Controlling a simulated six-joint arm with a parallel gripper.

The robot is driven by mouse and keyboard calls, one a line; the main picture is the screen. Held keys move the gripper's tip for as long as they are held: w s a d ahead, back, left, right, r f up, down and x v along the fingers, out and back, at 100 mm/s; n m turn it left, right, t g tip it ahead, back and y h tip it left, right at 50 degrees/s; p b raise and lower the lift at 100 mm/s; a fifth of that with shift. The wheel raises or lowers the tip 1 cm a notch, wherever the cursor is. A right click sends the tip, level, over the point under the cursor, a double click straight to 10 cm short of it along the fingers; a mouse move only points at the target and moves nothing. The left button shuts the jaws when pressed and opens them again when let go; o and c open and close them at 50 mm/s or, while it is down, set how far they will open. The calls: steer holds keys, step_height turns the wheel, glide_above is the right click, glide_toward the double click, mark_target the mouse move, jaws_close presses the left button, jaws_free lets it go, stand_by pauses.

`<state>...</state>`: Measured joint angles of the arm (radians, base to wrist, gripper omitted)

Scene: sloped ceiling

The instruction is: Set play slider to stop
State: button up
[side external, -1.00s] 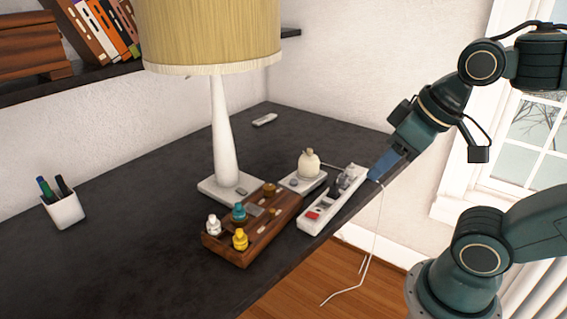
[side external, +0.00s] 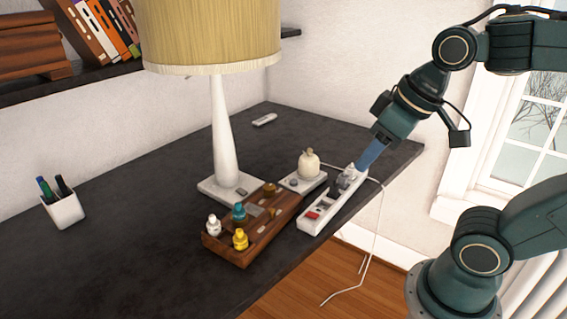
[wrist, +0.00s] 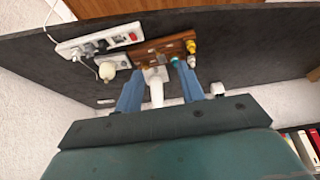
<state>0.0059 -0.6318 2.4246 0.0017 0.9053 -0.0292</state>
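A brown wooden control box (side external: 228,249) sits near the desk's front edge, with white, teal and yellow knobs and small slider-like parts on top. It also shows at the top middle of the wrist view (wrist: 150,46). The parts are too small to tell which is the play slider or where it is set. My gripper (side external: 364,166) is in the side view above the far end of the white power strip, right of the box. In the wrist view my gripper (wrist: 157,85) has its two blue fingers apart with nothing held between them.
The white power strip (side external: 312,226) with plugs and a red switch lies right of the box. A round cream object (side external: 309,163) stands on a small base behind it. A tall lamp (side external: 223,130) rises behind the box. A pen cup (side external: 65,208) stands left; the desk between is clear.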

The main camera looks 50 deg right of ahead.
steer(key=w+d+f+n+g, duration=0.1)
steer(key=w+f+g, duration=0.1)
steer(key=w, duration=1.1)
steer(key=n+g, duration=0.1)
steer(key=g, duration=0.2)
glide_above(272, 210)
step_height(272, 210, down, 11)
steer(key=shift+w, duration=0.1)
steer(key=shift+f, duration=0.15)
step_height(272, 210, down, 13)
steer(key=shift+f, duration=0.2)
